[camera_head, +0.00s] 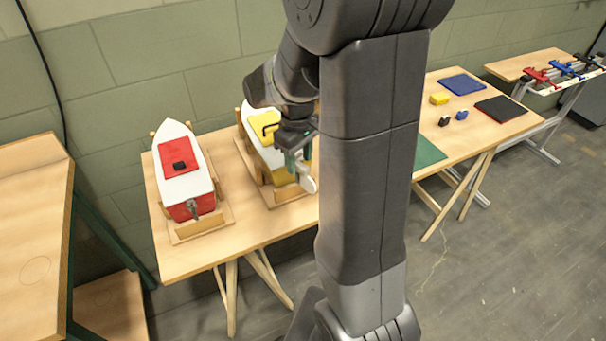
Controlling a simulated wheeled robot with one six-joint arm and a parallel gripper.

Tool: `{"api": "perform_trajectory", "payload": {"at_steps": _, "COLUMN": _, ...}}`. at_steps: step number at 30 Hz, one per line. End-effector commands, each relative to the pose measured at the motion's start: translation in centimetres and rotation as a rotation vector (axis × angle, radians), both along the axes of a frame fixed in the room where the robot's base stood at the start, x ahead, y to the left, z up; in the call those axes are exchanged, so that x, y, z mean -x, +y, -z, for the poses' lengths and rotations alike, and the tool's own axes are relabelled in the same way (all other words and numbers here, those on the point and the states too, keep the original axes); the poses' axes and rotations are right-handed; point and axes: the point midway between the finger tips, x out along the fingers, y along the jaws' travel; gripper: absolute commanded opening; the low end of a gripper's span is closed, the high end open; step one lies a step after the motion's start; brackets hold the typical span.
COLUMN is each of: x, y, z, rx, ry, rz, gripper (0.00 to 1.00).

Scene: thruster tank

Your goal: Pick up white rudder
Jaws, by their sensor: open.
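A white rudder-like piece (308,183) shows at the near end of the white and yellow boat (264,125), just below and right of my gripper. My gripper (295,165) is open and hangs over that end of the boat, close to the white piece. I cannot tell whether its fingers touch it. My arm hides the area right of the boat and part of its deck.
A white and red boat (180,165) stands in a wooden cradle (203,228) on the left of the table (262,232). Red and blue clamps (537,75) hang on a rack beyond.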

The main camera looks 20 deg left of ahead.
Motion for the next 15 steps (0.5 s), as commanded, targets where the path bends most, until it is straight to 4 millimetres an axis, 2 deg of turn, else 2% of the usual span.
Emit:
{"api": "perform_trajectory", "payload": {"at_steps": 7, "x": -0.2, "y": -0.4, "z": 1.9, "rx": 0.003, "ry": 0.002, "rz": 0.001, "gripper": 0.44}}
{"api": "perform_trajectory", "payload": {"at_steps": 15, "x": -0.6, "y": -1.0, "z": 5.5, "rx": 0.002, "ry": 0.002, "rz": 0.0, "gripper": 0.44}}
